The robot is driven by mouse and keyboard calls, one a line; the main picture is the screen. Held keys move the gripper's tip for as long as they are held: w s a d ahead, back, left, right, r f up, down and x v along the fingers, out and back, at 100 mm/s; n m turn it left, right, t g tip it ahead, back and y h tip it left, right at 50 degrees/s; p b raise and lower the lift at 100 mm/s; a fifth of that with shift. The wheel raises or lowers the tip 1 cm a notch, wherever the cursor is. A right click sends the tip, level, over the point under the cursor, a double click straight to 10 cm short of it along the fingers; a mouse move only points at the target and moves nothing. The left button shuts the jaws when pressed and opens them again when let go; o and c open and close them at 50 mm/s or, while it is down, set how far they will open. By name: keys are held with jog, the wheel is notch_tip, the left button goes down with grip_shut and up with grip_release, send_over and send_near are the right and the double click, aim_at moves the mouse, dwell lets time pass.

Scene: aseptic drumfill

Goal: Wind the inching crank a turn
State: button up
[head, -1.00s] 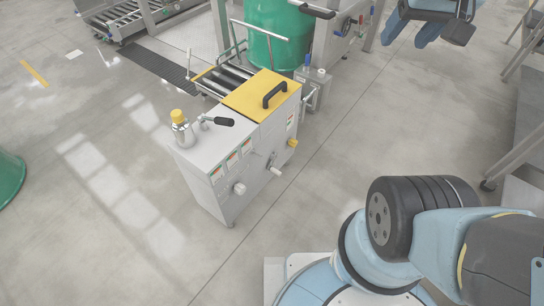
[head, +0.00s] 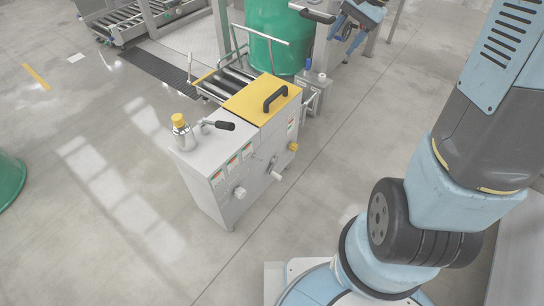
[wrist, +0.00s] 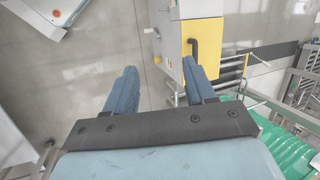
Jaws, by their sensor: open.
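The inching crank appears to be the small crank with a pale handle (head: 276,176) on the front face of the grey cabinet (head: 207,150). Its pale handle seems to stick out in the wrist view too (wrist: 150,31). My gripper (head: 347,32) is at the top of the head view, behind and to the right of the cabinet, apart from the crank. In the wrist view my gripper (wrist: 158,78) has its two blue fingers spread, with nothing between them. Bare floor and the cabinet's side lie beyond the fingertips.
The cabinet has a yellow lid (head: 262,98) with a black handle, a black-gripped lever (head: 225,126), a white knob (head: 239,192) and a yellow knob (head: 293,147). A green drum (head: 280,45) and rollers stand behind. Floor in front of the cabinet is clear.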

jog(key=w+a+f+m+g+y, duration=0.1)
jog(key=w+f+m+y, duration=0.1)
jog(key=w+f, duration=0.45)
jog(key=w+f+m+g+y, duration=0.1)
jog(key=w+f+m+y, duration=0.2)
jog(key=f, duration=0.6)
jog(key=m+t+y, duration=0.4)
jog(key=m+t, duration=0.3)
jog(key=m, duration=1.3)
send_near(274, 175)
jog(key=x, duration=0.3)
jog(key=f+x, duration=0.1)
jog(key=x, duration=0.7)
jog(key=shift+w+d+f, duration=0.2)
jog(key=shift+w+d, duration=0.05)
jog(key=shift+d, duration=0.1)
grip_shut()
